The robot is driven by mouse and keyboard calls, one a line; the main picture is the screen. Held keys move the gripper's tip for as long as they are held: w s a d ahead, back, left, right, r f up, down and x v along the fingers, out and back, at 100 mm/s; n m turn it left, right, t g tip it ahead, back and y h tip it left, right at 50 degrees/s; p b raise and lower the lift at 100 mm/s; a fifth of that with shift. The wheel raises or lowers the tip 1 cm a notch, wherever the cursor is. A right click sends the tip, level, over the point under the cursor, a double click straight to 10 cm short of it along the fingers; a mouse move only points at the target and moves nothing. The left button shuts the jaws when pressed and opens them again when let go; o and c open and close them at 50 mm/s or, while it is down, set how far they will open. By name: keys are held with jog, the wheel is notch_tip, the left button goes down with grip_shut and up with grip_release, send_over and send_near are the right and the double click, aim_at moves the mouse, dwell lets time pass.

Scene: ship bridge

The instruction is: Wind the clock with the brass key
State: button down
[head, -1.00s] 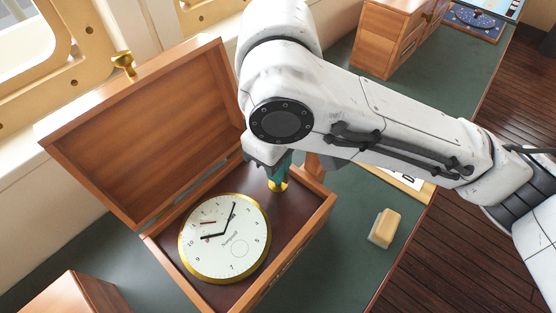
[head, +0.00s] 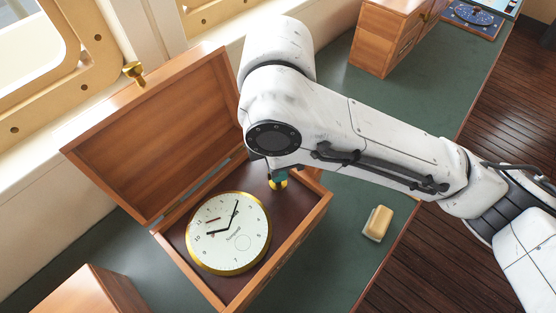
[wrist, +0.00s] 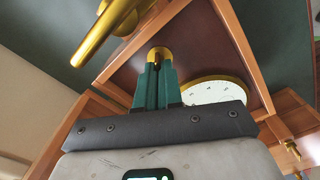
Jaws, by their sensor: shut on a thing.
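The clock (head: 228,233) lies face up in an open wooden box (head: 166,244). It has a white dial, a brass rim and dark hands. My gripper (head: 278,178) points down inside the box near its far right corner, beyond the clock and apart from it. Its teal fingers (wrist: 157,88) are shut on the brass key, whose round brass part (wrist: 159,53) shows at the fingertips in the wrist view. The fingers hide most of the key. I cannot tell whether it touches the box floor. Part of the clock (wrist: 213,91) also shows in the wrist view.
The box lid (head: 155,130) stands open at the left, near a brass window fitting (head: 133,72). A yellowish block (head: 377,222) lies on the green desk (head: 343,205) right of the box. Wooden cabinets stand at the back (head: 385,42) and front left (head: 88,292).

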jog(key=n, duration=0.3)
jog(key=shift+n, duration=0.3)
jog(key=n, duration=0.3)
jog(key=shift+n, duration=0.3)
jog(key=n+b, duration=0.1)
jog(key=n, duration=0.5)
jog(key=shift+w+n, duration=0.1)
jog(key=shift+n, duration=0.2)
jog(key=n+b, duration=0.2)
jog(key=n, duration=0.4)
jog(key=n+b, duration=0.1)
jog(key=n, duration=0.4)
jog(key=shift+b, duration=0.4)
jog(key=shift+r, duration=0.1)
jog(key=c, duration=1.3)
grip_release()
